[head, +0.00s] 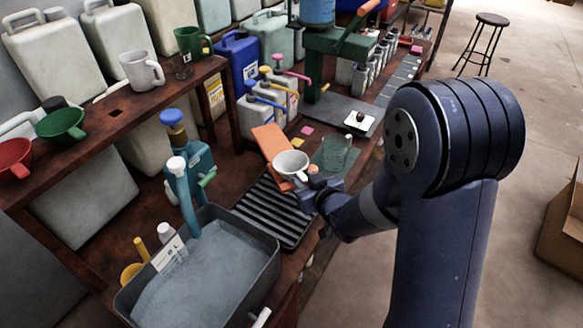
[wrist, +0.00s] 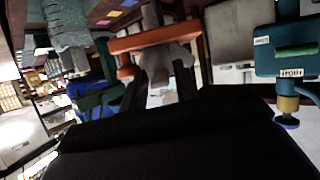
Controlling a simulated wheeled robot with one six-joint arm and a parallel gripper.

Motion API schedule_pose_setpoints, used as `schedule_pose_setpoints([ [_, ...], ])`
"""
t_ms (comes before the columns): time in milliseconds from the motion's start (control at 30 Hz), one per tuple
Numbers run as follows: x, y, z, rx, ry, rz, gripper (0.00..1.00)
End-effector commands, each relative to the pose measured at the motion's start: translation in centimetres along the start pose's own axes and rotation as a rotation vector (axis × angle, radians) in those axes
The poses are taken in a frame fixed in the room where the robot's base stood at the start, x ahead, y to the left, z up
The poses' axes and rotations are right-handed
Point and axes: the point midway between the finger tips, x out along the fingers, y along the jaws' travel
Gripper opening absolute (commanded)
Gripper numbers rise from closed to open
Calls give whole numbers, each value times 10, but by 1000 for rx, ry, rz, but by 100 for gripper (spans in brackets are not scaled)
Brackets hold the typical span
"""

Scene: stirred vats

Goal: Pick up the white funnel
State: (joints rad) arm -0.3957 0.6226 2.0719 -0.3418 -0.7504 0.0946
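The white funnel (head: 291,163) shows in the head view as a pale round bowl above the bench, over an orange slab (head: 268,141). My gripper (head: 316,184) is right at the funnel's near side. In the wrist view, dark finger-like parts (wrist: 158,90) stand on either side of the funnel's lower pale part. I cannot tell whether they touch it.
A grey basin (head: 262,262) with a teal pump (head: 192,165) stands at the front left. A ribbed black tray (head: 262,215) lies below the funnel. A green-tinted glass beaker (head: 334,156) is close behind my gripper. Red (head: 14,158) and green (head: 62,124) funnels sit on the left shelf.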

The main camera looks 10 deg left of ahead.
Motion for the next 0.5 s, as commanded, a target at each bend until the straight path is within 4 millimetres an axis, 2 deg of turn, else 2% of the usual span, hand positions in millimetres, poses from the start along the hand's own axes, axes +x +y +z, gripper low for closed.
schedule_pose_setpoints([
  [267,2,0,0,0,0,0,29],
  [500,2,0,0,0,0,0,9],
])
